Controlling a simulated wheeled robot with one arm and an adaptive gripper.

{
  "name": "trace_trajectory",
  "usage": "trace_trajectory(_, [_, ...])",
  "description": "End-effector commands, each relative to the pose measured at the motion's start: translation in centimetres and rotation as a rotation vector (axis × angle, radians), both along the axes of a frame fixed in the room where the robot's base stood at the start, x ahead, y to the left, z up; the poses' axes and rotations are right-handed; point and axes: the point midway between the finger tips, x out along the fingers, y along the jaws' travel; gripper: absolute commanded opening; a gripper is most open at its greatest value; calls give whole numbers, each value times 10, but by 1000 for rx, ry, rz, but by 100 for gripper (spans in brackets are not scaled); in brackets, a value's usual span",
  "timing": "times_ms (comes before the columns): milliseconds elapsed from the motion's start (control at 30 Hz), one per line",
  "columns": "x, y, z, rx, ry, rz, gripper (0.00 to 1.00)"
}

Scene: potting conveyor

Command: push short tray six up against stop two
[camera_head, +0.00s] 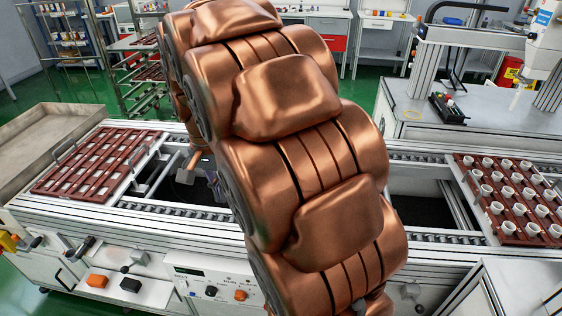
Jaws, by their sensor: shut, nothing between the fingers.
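Two brown trays lie on the conveyor, and I read no number on either. The left tray (97,168) has long slots with pale pieces and metal handles at its ends. The right tray (508,203) carries rows of white cups. I cannot tell which is short tray six, and I cannot pick out stop two. My copper arm covers the middle of the conveyor. A small part of my gripper (187,174) shows beside the arm, low over the conveyor's open middle, right of the left tray and apart from it. It is shut and empty; the rest is hidden.
Roller rails (170,208) run along the conveyor's edges. A grey trough (45,140) stands at the far left. A control panel (212,287) with knobs is on the front. A workbench (490,108) with a metal frame stands behind at right.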

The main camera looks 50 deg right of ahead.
Motion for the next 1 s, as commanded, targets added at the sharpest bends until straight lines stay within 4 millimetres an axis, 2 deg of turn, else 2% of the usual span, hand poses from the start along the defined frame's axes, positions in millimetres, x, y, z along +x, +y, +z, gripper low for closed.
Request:
trace_trajectory(33, [13,-14,-1,-8,0,-67,0])
trace_trajectory(200, [54,-57,-2,-37,-17,-302,0])
trace_trajectory(500, [109,-139,-17,-69,-36,-702,0])
trace_trajectory(767, [142,-215,-41,-85,-58,-1038,0])
trace_trajectory(1000, [158,-277,-68,-81,-73,-1316,0])
